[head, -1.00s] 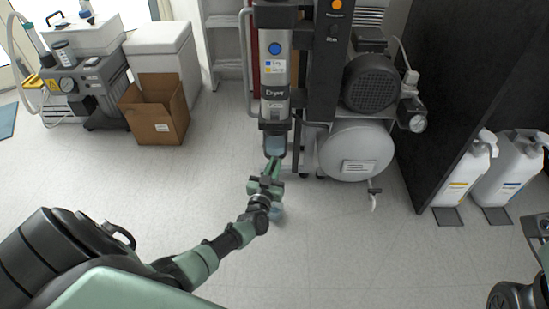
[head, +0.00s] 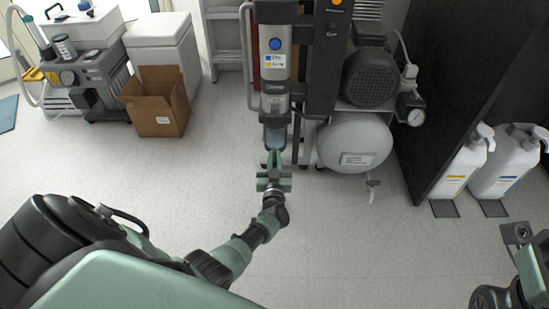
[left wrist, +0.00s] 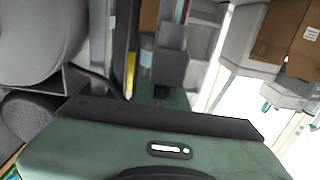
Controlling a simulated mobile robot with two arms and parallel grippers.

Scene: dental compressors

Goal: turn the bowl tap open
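The bowl (head: 275,138) is the bluish, see-through cup at the foot of the grey upright dryer (head: 274,65) in the head view. My left gripper (head: 274,158) points away from me, with its fingertips just below and in front of the bowl. The tap under the bowl is hidden or too small to make out. I cannot tell whether the fingers touch anything or how far apart they are. In the left wrist view the green gripper body fills the bottom and hides much of the fingers. Part of my right gripper (head: 518,234) shows at the right edge, far from the bowl.
A white tank (head: 352,143) with a drain valve (head: 373,184) and a black motor (head: 370,78) stand right of the dryer. A black panel (head: 455,90) and white jugs (head: 510,165) are further right. A cardboard box (head: 157,105) is at left. The floor between is clear.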

